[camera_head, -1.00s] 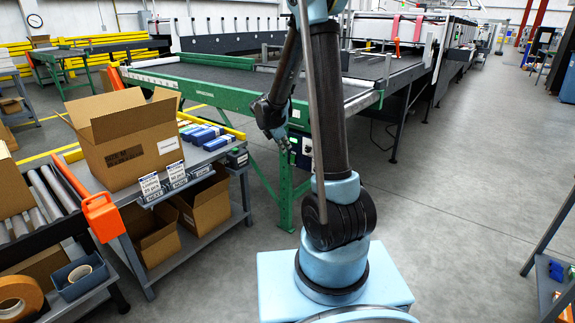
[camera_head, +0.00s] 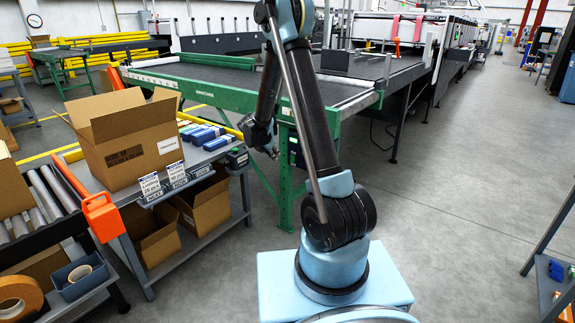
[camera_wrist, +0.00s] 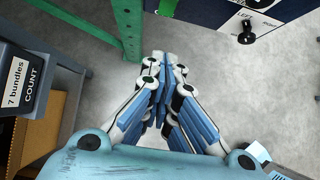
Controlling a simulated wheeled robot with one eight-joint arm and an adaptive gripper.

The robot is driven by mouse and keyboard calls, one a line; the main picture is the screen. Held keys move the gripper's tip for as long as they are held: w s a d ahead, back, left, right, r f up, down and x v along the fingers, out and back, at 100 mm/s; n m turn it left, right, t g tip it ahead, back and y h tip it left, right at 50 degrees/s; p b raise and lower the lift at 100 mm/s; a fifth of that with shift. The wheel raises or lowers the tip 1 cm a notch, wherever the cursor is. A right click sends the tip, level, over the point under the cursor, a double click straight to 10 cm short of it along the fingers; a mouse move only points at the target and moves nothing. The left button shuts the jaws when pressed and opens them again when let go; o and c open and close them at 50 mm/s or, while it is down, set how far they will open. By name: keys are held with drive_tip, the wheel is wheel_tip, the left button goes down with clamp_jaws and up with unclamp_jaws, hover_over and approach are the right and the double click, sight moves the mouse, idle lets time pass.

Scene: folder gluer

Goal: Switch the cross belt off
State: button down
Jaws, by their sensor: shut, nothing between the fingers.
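The cross belt (camera_head: 215,76), a dark belt in a green frame, runs across the middle of the head view. A dark control box (camera_head: 294,150) is mounted by its green leg (camera_head: 285,185), partly hidden behind my arm. In the wrist view, a dark blue panel (camera_wrist: 215,12) at the top right carries a black knob (camera_wrist: 246,36) with a white label beside it, only partly readable. A green part (camera_wrist: 167,7) shows at the top edge. My gripper (camera_wrist: 164,62) is shut and empty, below and left of the knob and apart from it. It also shows in the head view (camera_head: 273,154), left of the box.
A grey bench (camera_head: 205,160) with an open carton (camera_head: 128,140) and blue packs stands left of my gripper. In the wrist view, a green post (camera_wrist: 128,25) and a dark counter box (camera_wrist: 22,82) lie to the left.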

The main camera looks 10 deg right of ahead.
sight(293, 159)
drive_tip(key=w+d+r+x, duration=0.1)
drive_tip(key=x, duration=1.1)
drive_tip(key=shift+w+d, duration=0.5)
